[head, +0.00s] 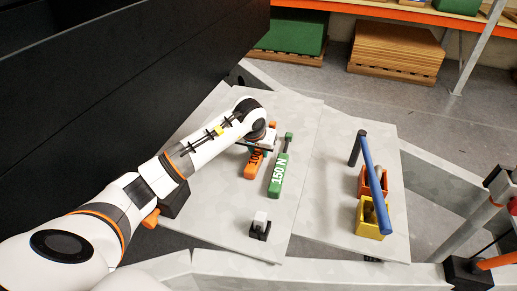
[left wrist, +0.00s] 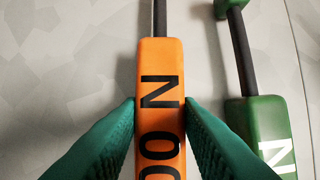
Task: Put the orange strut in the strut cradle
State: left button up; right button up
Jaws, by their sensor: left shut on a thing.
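The orange strut (head: 254,163) has black lettering and lies over the grey panel, partly hidden by my left arm in the head view. In the left wrist view the orange strut (left wrist: 160,75) runs up the middle, with a grey rod at its top end. My left gripper (left wrist: 160,108) is shut on its orange body, one green finger against each side. I cannot tell whether the strut touches the panel. I cannot tell for certain which thing is the strut cradle. My right gripper is not in view.
A green strut (head: 278,175) lies close to the right of the orange one. A small white and black block (head: 260,225) stands nearer. On the right panel are an orange box (head: 364,182), a yellow box (head: 366,226) and a blue bar (head: 373,170). A black wall (head: 130,80) rises at left.

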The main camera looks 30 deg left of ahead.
pick_arm(q)
jog(key=shift+r, duration=0.1)
jog(key=o, duration=1.1)
